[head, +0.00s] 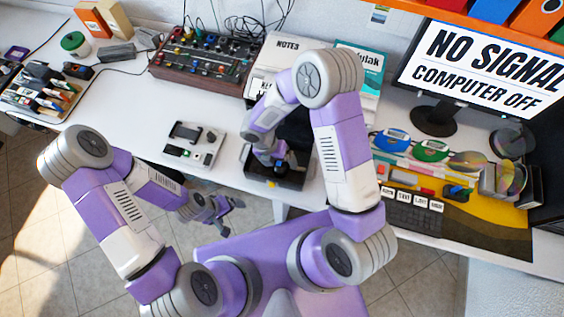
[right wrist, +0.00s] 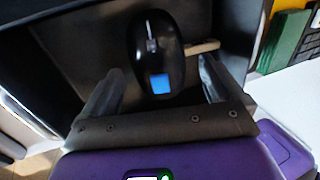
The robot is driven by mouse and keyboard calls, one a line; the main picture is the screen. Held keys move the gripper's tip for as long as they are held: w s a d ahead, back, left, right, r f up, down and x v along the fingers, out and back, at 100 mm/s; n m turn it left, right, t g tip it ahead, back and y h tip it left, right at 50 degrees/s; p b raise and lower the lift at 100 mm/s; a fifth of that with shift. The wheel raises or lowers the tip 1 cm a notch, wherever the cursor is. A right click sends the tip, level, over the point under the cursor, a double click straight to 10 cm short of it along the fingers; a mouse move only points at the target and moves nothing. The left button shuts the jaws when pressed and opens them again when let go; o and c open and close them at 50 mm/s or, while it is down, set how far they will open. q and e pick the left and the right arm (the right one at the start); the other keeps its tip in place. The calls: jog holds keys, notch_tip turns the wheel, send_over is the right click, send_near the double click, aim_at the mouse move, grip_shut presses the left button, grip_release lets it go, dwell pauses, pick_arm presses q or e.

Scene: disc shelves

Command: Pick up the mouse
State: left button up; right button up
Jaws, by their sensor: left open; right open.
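The mouse (right wrist: 152,45) is black with a scroll wheel and a blue square. It lies in a dark open box (right wrist: 195,20) in the right wrist view. My right gripper (right wrist: 160,72) is open, with one finger on each side of the mouse's near end. I cannot tell whether the fingers touch it. In the head view my right gripper (head: 270,158) reaches down into the black box (head: 290,181), and I cannot make out the mouse there. My left gripper (head: 226,209) is open and empty, in front of the table edge.
A white tray with dark devices (head: 194,146) stands left of the box. A mixer (head: 203,68) and books (head: 362,70) stand behind. To the right are a monitor (head: 482,70), discs (head: 430,148) and a keyboard (head: 415,215). The white table (head: 120,110) has free room at left.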

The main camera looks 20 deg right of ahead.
jog(key=shift+f, duration=0.1)
jog(key=shift+c, duration=0.2)
jog(key=c, duration=1.1)
